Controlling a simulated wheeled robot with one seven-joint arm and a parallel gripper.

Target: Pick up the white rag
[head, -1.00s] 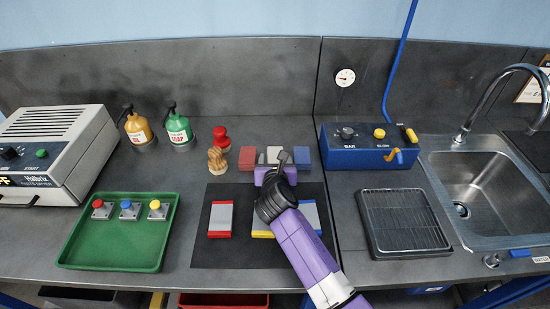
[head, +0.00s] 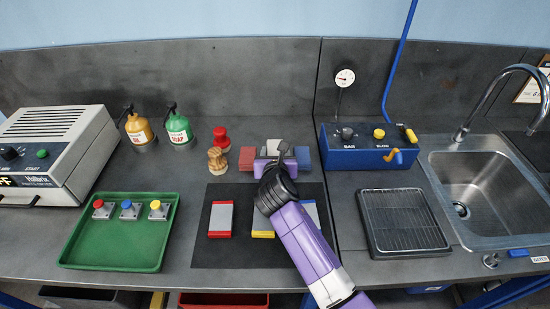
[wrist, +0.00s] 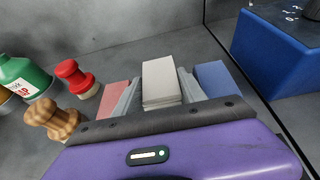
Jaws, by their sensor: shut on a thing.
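The white rag (wrist: 160,82) is a folded, block-like stack in the middle of the wrist view, between my two grey fingers. In the head view the white rag (head: 272,148) shows just beyond my gripper (head: 274,157), in the row at the back of the bench. My gripper is shut on it, one finger on each side. A red rag (wrist: 116,94) lies just left of the left finger and a blue rag (wrist: 213,78) just right of the right finger. The rag's lower part is hidden by my gripper's body, and I cannot tell whether it is clear of the bench.
A wooden-handled brush (head: 217,160) and a red-topped one (head: 221,138) stand left. A dark mat (head: 220,255) with red-, yellow- and blue-edged blocks lies in front. A blue control box (head: 350,157) stands right. A green tray (head: 110,252) is far left.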

